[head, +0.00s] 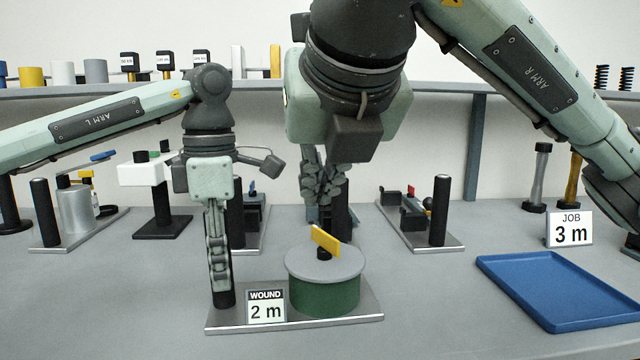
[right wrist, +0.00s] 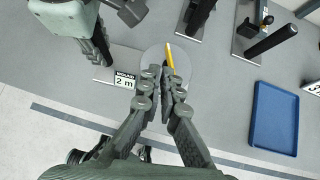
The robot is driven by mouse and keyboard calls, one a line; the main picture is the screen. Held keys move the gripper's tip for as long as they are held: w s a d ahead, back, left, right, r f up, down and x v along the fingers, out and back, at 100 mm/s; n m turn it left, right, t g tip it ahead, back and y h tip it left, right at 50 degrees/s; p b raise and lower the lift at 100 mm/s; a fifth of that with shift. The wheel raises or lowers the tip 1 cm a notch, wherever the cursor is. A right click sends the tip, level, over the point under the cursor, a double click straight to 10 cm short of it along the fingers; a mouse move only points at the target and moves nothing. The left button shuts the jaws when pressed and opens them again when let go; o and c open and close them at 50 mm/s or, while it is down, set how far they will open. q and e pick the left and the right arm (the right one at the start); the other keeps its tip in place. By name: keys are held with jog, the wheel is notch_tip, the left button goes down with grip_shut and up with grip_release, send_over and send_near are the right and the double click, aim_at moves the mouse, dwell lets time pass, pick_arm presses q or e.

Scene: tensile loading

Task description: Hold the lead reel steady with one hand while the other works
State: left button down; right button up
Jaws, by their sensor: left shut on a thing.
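The lead reel is a green drum (head: 324,292) with a grey disc top and a yellow handle bar (head: 326,240) on its hub. It sits on a grey base plate (head: 225,322) with a "WOUND 2 m" sign (head: 266,307). My left gripper (head: 219,284) points down, shut on the black post (head: 224,299) at the plate's left end. My right gripper (head: 323,197) points down above the reel in the head view. In the right wrist view its fingers (right wrist: 163,78) are apart and empty, with the yellow handle (right wrist: 169,58) just beyond the tips.
A blue tray (head: 565,288) lies at the right, and a "JOB 3 m" sign (head: 569,228) stands behind it. Other fixtures with black posts (head: 440,210) stand along the back. A shelf (head: 260,85) runs behind them. The bench between reel and tray is clear.

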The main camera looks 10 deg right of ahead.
aim_at(325, 233)
jog(key=shift+o, duration=1.2)
jog(key=shift+w+d+r, duration=0.1)
jog(key=shift+d+r, duration=0.1)
jog(key=shift+d, duration=0.05)
jog(key=shift+o, duration=0.8)
jog(key=w+d+r+n+g, duration=0.1)
jog(key=g, duration=0.1)
jog(key=w+d+r+n+g, duration=0.1)
jog(key=d+n+g, duration=0.1)
jog(key=shift+w+y, duration=0.3)
jog(key=shift+w, duration=0.05)
jog(key=shift+n+g+y, duration=0.3)
jog(key=shift+n+g, duration=0.1)
jog(key=shift+g, duration=0.1)
jog(key=x, duration=1.1)
jog(key=shift+w+d, duration=0.15)
jog(key=shift+w, duration=0.3)
jog(key=shift+c, duration=0.3)
grip_shut()
